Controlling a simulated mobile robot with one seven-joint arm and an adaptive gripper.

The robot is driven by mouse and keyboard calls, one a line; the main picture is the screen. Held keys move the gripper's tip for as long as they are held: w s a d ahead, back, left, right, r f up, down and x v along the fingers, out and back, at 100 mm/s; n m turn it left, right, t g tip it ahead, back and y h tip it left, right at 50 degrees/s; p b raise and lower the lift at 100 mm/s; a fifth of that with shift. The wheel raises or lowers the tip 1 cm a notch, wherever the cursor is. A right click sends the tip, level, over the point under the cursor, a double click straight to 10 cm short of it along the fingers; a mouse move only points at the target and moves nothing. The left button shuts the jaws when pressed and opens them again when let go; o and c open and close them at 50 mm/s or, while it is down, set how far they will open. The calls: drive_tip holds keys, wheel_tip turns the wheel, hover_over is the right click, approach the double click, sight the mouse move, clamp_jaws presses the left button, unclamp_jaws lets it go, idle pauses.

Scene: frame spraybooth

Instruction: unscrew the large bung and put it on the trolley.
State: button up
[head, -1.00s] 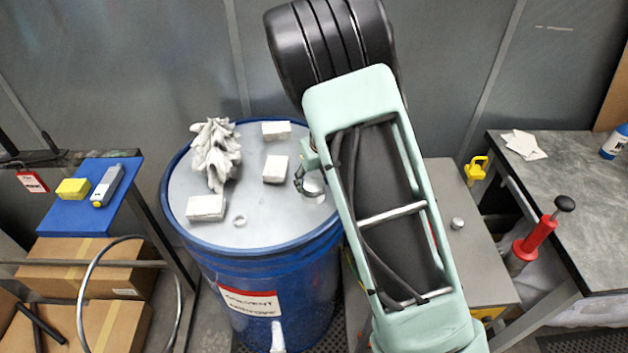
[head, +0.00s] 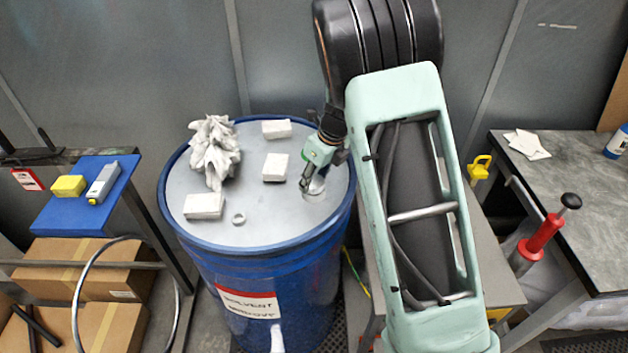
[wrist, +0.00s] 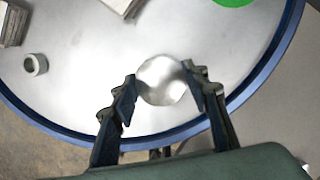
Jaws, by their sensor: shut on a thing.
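The large bung (head: 317,186) is a round silvery cap at the right side of the blue drum's grey lid (head: 255,180). My gripper (head: 307,184) is at the bung, shut on it from the sides. In the wrist view the bung (wrist: 162,80) shows between the two toothed fingers (wrist: 160,90). Its lower edge is hard to make out, so I cannot tell whether it is clear of its hole. A grey-topped stand (head: 486,225), possibly the trolley, is right of the drum, largely hidden by my arm.
The lid also holds a crumpled white rag (head: 214,152), white blocks (head: 276,167) and a small ring-shaped fitting (head: 238,218). A blue-topped shelf (head: 85,200) stands left. A yellow object (head: 480,167) is behind the stand.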

drive_tip(key=shift+d, duration=0.2)
drive_tip(key=shift+w+f+n+b, duration=0.1)
drive_tip(key=shift+n+b, duration=0.3)
drive_tip(key=shift+n, duration=0.4)
drive_tip(key=n+g, duration=0.1)
drive_tip(key=n, duration=0.2)
drive_tip(key=shift+y, duration=0.4)
drive_tip(key=shift+n, duration=0.3)
drive_tip(key=n+g, duration=0.1)
drive_tip(key=n, duration=0.3)
drive_tip(key=shift+w+d+r+n+g+p, duration=0.1)
drive_tip(key=shift+r+n+g+p, duration=0.1)
drive_tip(key=shift+n+g+p, duration=0.3)
drive_tip(key=n, duration=0.3)
drive_tip(key=shift+n+g, duration=0.3)
drive_tip(key=shift+g, duration=0.1)
